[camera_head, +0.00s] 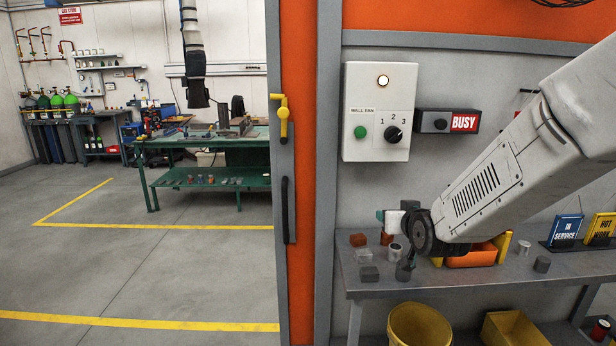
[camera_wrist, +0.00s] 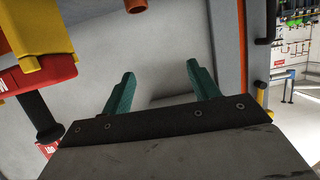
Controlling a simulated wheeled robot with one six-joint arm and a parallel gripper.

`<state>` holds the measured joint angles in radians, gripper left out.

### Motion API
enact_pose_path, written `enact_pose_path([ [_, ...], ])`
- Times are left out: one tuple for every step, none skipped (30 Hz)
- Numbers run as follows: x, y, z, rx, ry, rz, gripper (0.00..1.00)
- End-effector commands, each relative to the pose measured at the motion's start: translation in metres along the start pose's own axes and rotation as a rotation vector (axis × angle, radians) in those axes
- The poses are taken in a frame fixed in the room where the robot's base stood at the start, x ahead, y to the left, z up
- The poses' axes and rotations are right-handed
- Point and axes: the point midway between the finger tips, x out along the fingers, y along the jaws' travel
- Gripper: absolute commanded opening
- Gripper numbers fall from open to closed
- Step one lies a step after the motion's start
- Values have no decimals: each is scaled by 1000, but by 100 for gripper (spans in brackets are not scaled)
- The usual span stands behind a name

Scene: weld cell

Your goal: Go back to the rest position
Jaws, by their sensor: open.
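My gripper shows in the wrist view (camera_wrist: 162,80) with its two teal fingers wide apart and nothing between them. Behind the fingers is plain grey surface. In the head view my arm reaches in from the right, and the gripper's end is low over the left part of the grey bench (camera_head: 450,282). My wrist hides most of the gripper there; only a bit of teal shows. I cannot tell in the head view whether the fingers touch anything on the bench.
Small blocks and cylinders, an orange bin (camera_head: 472,258), and the blue IN SERVICE (camera_head: 565,230) and yellow HOT WORK (camera_head: 602,228) signs stand on the bench. The WALL FAN box (camera_head: 380,110) and BUSY sign (camera_head: 448,122) are on the wall above. Open floor lies left.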

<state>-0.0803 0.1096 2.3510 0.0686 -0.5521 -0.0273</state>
Motion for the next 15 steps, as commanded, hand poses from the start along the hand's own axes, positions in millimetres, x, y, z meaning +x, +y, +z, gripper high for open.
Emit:
enact_pose_path([
  [-12, 0, 13, 0, -98, -3, 60],
  [-20, 1, 22, 0, -161, -5, 60],
  [-32, 1, 34, -1, -244, -7, 60],
  [-42, 2, 42, -1, -305, -8, 60],
  [-53, 2, 50, -1, -366, -9, 60],
  [-69, 3, 59, 0, -445, -12, 60],
  [-83, 4, 66, -1, -503, -11, 60],
  [-97, 5, 73, -2, -562, -6, 60],
  [-117, 7, 80, -2, -636, -5, 60],
  [-133, 8, 85, -2, -693, -4, 60],
  [-149, 9, 90, -2, -748, -3, 60],
  [-172, 10, 96, -2, -820, -1, 60],
  [-191, 11, 100, -1, -873, 1, 60],
  [-209, 12, 103, -1, -925, 2, 60],
  [-235, 14, 107, -1, -992, 6, 60],
])
